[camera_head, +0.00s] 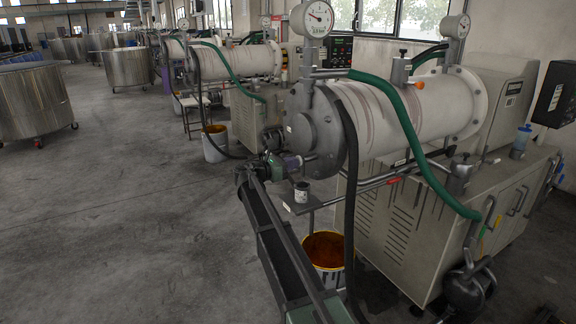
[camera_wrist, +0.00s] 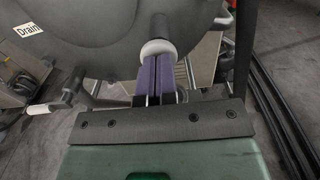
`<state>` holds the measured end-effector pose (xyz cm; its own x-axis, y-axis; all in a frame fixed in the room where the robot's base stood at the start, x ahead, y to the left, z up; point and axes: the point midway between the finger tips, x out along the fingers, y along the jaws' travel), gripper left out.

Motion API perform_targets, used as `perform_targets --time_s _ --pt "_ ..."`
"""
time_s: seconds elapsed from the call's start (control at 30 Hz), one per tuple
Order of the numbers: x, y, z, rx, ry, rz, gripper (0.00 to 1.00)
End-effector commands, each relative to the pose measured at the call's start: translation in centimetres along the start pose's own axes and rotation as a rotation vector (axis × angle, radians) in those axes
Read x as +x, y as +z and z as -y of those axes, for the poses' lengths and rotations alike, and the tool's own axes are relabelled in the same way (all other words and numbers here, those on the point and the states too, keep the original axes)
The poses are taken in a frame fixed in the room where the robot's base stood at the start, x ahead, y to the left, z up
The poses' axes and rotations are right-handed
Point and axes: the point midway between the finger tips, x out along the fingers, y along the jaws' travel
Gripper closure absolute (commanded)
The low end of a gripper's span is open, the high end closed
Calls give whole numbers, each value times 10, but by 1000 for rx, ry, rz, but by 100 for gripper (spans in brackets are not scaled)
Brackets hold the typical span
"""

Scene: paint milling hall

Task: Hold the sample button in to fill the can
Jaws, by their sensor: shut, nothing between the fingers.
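My gripper (camera_head: 291,163) is shut and empty at the near end flange of the closest mill. In the wrist view its two purple fingers (camera_wrist: 162,72) lie side by side, with their tips at a round white cap (camera_wrist: 157,48) on a dark stem, which looks like the sample button. The tips appear to meet the cap; whether it is pressed in, I cannot tell. The small can (camera_head: 301,192), dark with a pale label, stands upright on a small shelf just below and right of my gripper. Its contents and any flow into it cannot be made out.
A bucket of orange-brown paint (camera_head: 328,250) stands on the floor below the shelf. A black hose (camera_head: 350,200) hangs close to the right of the can. A "Drain" label (camera_wrist: 28,29) and a white-handled lever (camera_wrist: 42,108) are left of my fingers. Open floor lies left.

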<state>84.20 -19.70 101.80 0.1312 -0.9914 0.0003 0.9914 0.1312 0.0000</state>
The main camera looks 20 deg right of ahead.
Motion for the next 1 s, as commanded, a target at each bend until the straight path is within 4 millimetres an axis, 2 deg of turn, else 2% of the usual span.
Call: perform_targets --time_s 0.03,0.1,1.0 --pt "8 0 0 0 -2 1 100" --pt "12 0 0 0 -2 1 100" --pt "15 1 0 -1 -4 4 100"
